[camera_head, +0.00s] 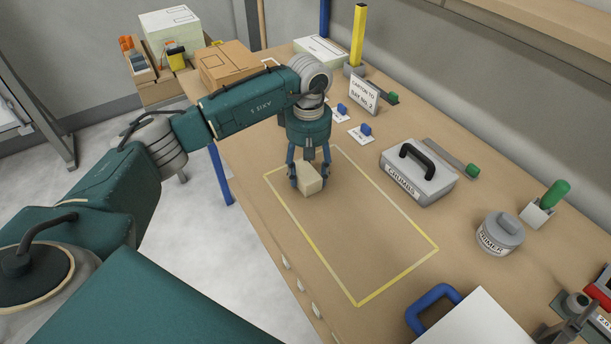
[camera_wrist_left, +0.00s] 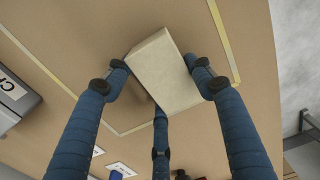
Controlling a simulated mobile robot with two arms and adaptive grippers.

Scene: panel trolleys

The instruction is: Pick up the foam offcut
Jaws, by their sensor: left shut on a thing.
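The foam offcut (camera_head: 309,181) is a small cream block near the far left end of the yellow-taped rectangle on the table. My left gripper (camera_head: 308,178) points down over it and is shut on it. In the left wrist view the foam offcut (camera_wrist_left: 165,72) sits between the blue fingers of my left gripper (camera_wrist_left: 160,85), slightly tilted. Whether the block touches the table or hangs just above it I cannot tell.
The taped rectangle (camera_head: 398,274) is otherwise bare. A grey CRUMBS box (camera_head: 420,178), a round PRIMER tin (camera_head: 499,235) and a sign (camera_head: 364,94) stand behind it. A brown carton (camera_head: 228,66) is at the far left. A blue handle (camera_head: 432,306) is at the near edge.

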